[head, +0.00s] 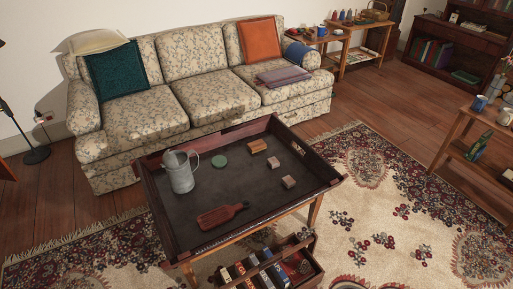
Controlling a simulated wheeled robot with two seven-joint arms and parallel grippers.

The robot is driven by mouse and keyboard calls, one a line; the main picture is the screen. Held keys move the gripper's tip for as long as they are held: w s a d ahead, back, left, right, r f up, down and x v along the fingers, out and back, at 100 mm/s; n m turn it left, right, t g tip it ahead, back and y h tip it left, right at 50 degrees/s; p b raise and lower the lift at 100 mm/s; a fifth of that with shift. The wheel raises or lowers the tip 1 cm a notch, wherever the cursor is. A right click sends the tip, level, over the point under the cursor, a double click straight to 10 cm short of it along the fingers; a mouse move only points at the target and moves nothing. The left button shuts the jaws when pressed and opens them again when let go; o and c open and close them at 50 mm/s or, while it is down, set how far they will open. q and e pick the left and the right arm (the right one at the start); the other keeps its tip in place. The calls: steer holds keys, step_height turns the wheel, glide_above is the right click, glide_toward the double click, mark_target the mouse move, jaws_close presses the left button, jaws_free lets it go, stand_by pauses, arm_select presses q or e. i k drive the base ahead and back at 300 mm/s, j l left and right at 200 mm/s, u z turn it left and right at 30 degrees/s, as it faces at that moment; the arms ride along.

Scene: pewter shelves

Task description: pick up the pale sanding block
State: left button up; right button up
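A dark tray-topped table (328,182) stands on the rug in front of the sofa. Several small items lie apart on its dark surface. A small pale pinkish-brown block (289,182) lies toward the right side. A similar small block (273,163) lies just behind it. I cannot tell for certain which of these is the pale sanding block. Neither of my grippers is in view.
On the same table are a grey metal pitcher (180,172), a green disc (219,161) and a reddish-brown wooden paddle board (221,216). Raised rims surround the tabletop. A crate (312,270) of books sits below. A floral sofa (205,95) stands behind; open rug (400,215) lies right.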

mark_target(254, 146)
steer(key=i+l+z, duration=0.3)
steer(key=l+z, duration=0.15)
steer(key=l, duration=0.35)
steer(key=i+l+z, duration=0.5)
steer(key=l, duration=0.2)
steer(key=i+l+z, duration=0.55)
steer(key=i, duration=0.35)
steer(key=i+l+z, duration=0.1)
steer(key=i, duration=0.3)
steer(key=i+u, duration=0.7)
steer(key=i+l+u, duration=0.15)
steer(key=i+u, duration=0.2)
steer(key=i+j+u, duration=0.15)
steer(key=i+u, duration=0.25)
steer(key=i, duration=0.15)
steer(key=i+u, duration=0.45)
steer(key=i+l+u, duration=0.25)
steer(key=i+u, duration=0.15)
steer(key=i, duration=0.25)
steer(key=i+u, duration=0.2)
steer(key=u, duration=0.2)
steer(key=i+u, duration=0.35)
steer(key=i+l+u, duration=0.1)
steer(key=u, duration=0.3)
steer(key=i+l+u, duration=0.15)
steer(key=u, duration=0.25)
